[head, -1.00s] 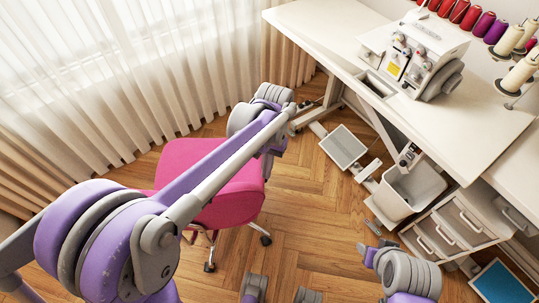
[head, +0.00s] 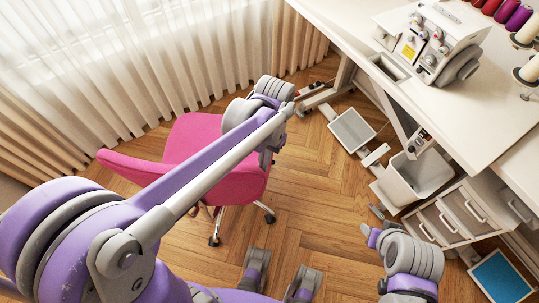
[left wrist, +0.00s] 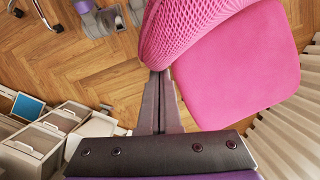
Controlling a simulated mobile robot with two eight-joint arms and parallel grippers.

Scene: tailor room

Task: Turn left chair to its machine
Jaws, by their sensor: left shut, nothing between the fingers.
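The pink swivel chair (head: 236,184) stands on the floor left of the desk, partly hidden behind my left arm in the head view. In the left wrist view its mesh backrest (left wrist: 185,35) and its flat seat (left wrist: 245,75) show. The seat lies on the window side of the backrest. My left gripper (left wrist: 159,76) is shut and empty, its fingertips close beside the backrest's edge; I cannot tell whether they touch. My right gripper (head: 370,232) is at the lower right, away from the chair, its fingers unclear. The sewing machine (head: 432,42) stands on the white desk (head: 480,115).
A foot pedal (head: 352,132), an open bin (head: 418,178) and a drawer unit (head: 450,218) are under the desk. Curtains (head: 150,60) hang behind the chair. Wooden floor (head: 320,205) is clear between chair and drawers.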

